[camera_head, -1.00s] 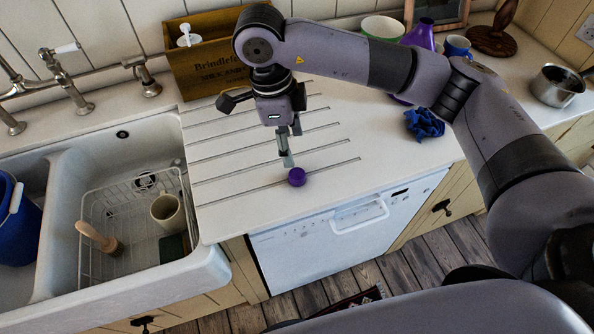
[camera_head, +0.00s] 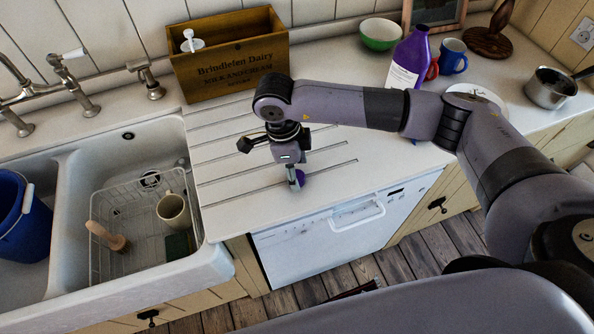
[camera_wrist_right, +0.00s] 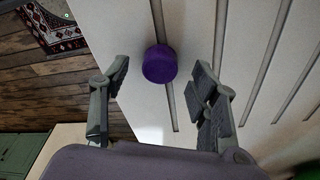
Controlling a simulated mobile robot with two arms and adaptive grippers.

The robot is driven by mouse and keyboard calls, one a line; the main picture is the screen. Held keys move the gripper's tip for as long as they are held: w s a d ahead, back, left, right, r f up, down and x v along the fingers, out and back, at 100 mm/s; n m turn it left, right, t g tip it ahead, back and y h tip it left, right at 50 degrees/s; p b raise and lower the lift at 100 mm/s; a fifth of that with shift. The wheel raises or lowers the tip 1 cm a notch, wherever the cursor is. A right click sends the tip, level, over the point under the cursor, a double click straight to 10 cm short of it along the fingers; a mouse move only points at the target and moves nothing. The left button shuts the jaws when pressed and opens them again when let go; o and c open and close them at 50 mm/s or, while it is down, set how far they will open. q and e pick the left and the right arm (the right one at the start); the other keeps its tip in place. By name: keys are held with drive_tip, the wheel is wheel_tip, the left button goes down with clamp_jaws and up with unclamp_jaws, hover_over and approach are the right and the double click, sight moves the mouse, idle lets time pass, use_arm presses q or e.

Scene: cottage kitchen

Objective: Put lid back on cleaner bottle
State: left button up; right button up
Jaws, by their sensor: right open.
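The purple lid (camera_head: 301,176) lies on the grooved drainboard near the counter's front edge, partly hidden by my right gripper (camera_head: 296,182). In the right wrist view the lid (camera_wrist_right: 160,66) sits between and slightly beyond the fingertips of my open right gripper (camera_wrist_right: 163,82), with a gap on both sides. The fingers do not touch it there. The purple cleaner bottle (camera_head: 410,60) with a white label stands upright at the back of the counter, right of the wooden box. My arm crosses in front of its base. My left gripper is not in view.
The sink (camera_head: 120,289) with a wire rack and mug (camera_head: 172,212) is on the left. A wooden box (camera_head: 228,60) stands behind the drainboard. A green bowl (camera_head: 380,34), blue mug (camera_head: 453,55) and saucepan (camera_head: 549,91) stand toward the back right. The drainboard around the lid is clear.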

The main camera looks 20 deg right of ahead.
drive_tip(key=shift+f, duration=0.65)
drive_tip(key=shift+c, duration=0.3)
drive_tip(key=c, duration=0.7)
wheel_tip(320, 180, up, 20)
drive_tip(key=b, duration=0.4)
